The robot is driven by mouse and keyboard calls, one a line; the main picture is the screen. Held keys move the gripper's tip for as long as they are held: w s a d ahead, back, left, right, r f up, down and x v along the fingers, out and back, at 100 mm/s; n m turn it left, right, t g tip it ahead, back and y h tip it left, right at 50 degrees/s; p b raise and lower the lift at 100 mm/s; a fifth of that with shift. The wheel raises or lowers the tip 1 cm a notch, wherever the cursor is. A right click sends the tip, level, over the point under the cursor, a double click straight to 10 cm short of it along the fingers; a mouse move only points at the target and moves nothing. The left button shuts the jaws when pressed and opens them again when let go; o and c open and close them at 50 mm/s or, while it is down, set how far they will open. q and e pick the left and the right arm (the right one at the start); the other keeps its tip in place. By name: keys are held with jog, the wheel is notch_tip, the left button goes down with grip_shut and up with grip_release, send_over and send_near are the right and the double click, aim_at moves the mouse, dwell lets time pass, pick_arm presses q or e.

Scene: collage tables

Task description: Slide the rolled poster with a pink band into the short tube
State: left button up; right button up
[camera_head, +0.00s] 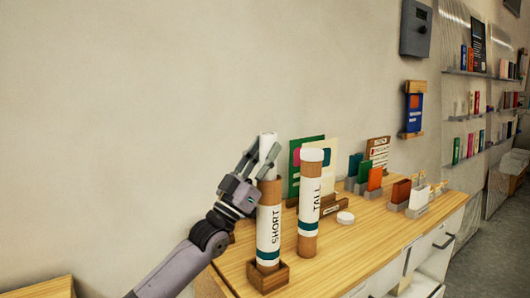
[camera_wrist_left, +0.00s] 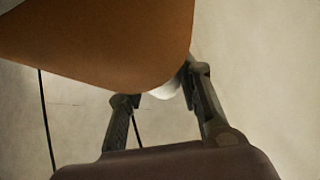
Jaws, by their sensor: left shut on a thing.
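The short tube (camera_head: 268,228) is brown cardboard with a white "SHORT" label and a teal stripe. It stands upright in a small wooden base (camera_head: 268,277) near the table's front. My left gripper (camera_head: 265,157) is at the tube's upper end, shut on a white rolled poster (camera_head: 267,143) that stands about upright above the tube. The fingers hide where poster and tube meet, so I cannot tell how deep its lower end is. No pink band shows. In the left wrist view, a white piece (camera_wrist_left: 166,88) shows between the fingers (camera_wrist_left: 160,100), beside a large brown surface (camera_wrist_left: 110,40).
A capped tube marked "TALL" (camera_head: 310,205) stands close on the right. A white round lid (camera_head: 345,217) lies beside it. Cards in stands (camera_head: 367,175) fill the table's back and right. The wooden table top (camera_head: 340,255) is clear at the front right.

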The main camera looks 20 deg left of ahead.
pick_arm(q)
jog(key=o, duration=1.2)
jog(key=v, duration=1.2)
